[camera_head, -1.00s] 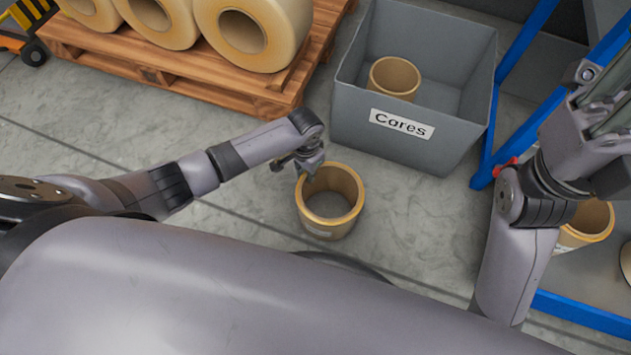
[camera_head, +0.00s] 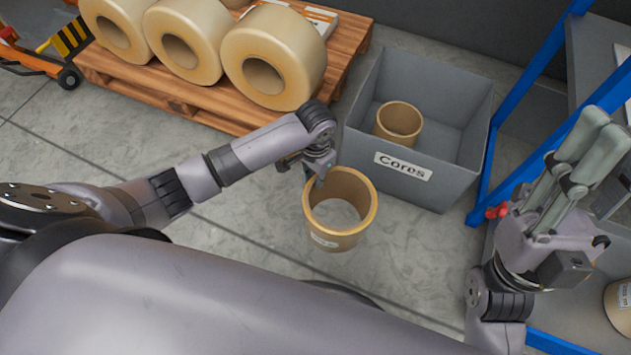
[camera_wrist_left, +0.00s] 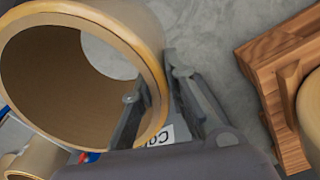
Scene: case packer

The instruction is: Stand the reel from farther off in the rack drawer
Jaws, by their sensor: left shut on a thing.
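A tan hollow ring-shaped reel (camera_head: 338,238) with a white label is in the middle of the head view, its open end up. My left gripper (camera_head: 322,178) is shut on its rim wall. The left wrist view shows this reel (camera_wrist_left: 75,110) close up, with the left gripper (camera_wrist_left: 158,98) having one finger inside the wall and one outside. The blue-framed rack (camera_head: 535,75) stands at the right. Another labelled tan reel (camera_head: 617,308) lies at its low level, cut off by the picture edge. My right gripper (camera_head: 592,150) is raised before the rack; its finger gap is unclear.
A grey bin marked "Cores" (camera_head: 365,165) stands behind the held reel, with a small tan core (camera_head: 398,122) inside. A wooden pallet (camera_head: 205,108) with large tan rolls (camera_head: 275,55) is at the back left. Grey floor (camera_head: 60,150) is clear at left.

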